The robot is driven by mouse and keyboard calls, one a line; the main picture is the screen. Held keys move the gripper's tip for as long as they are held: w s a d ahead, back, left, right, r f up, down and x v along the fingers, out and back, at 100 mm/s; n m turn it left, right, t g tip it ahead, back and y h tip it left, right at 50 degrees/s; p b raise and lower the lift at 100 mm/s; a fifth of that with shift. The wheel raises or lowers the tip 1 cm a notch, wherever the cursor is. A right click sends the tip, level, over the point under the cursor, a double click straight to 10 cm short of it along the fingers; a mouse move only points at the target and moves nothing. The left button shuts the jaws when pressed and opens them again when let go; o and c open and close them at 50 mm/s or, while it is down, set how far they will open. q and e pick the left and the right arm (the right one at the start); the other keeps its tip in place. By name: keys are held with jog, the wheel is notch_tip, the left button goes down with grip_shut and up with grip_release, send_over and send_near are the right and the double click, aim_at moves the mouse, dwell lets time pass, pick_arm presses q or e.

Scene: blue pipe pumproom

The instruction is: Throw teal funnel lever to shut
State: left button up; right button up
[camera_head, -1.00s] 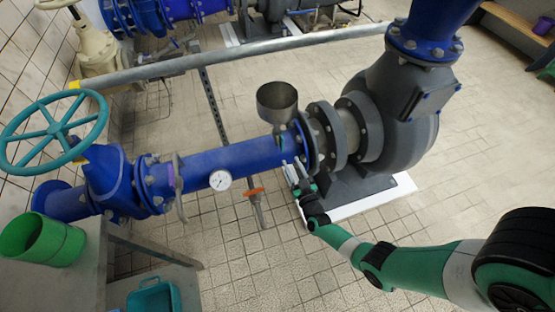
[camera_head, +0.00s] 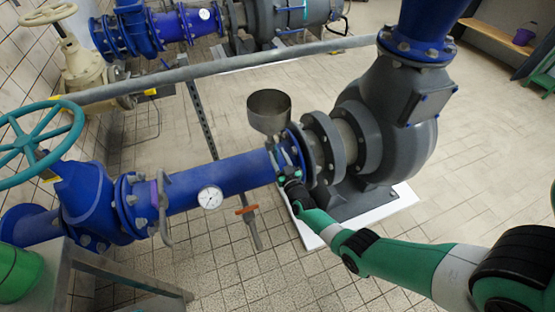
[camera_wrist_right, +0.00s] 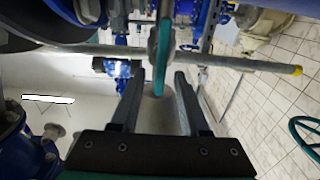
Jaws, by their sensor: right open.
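The grey funnel (camera_head: 269,112) stands on the blue pipe (camera_head: 240,172) beside the pump flange. My right gripper (camera_head: 280,152) is just below the funnel, at the near side of the pipe end. In the right wrist view my right gripper (camera_wrist_right: 155,80) is open, with its two dark fingers apart. A thin upright teal lever (camera_wrist_right: 162,62) lies ahead of and between the fingertips, seen nearly edge-on. I cannot tell whether it touches a finger. In the head view the lever is not clearly visible near my gripper. My left gripper is not in view.
The large grey pump (camera_head: 385,130) stands right of the funnel. A grey rail (camera_head: 180,75) runs behind it. A teal handwheel (camera_head: 40,140) is at the left. Tiled floor is open at the right.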

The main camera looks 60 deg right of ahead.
jog(key=shift+w+d, duration=0.1)
grip_shut()
jog(key=shift+m, duration=0.4)
jog(key=shift+s+d+f+m, duration=0.25)
jog(key=shift+f+m, duration=0.1)
jog(key=shift+m, duration=2.5)
jog(key=shift+s+d+f+m, duration=0.3)
jog(key=shift+f+m, duration=0.1)
jog(key=shift+m, duration=2.5)
jog(key=shift+s+d+f+m, duration=0.25)
jog(key=shift+f+m, duration=0.1)
jog(key=shift+m, duration=2.5)
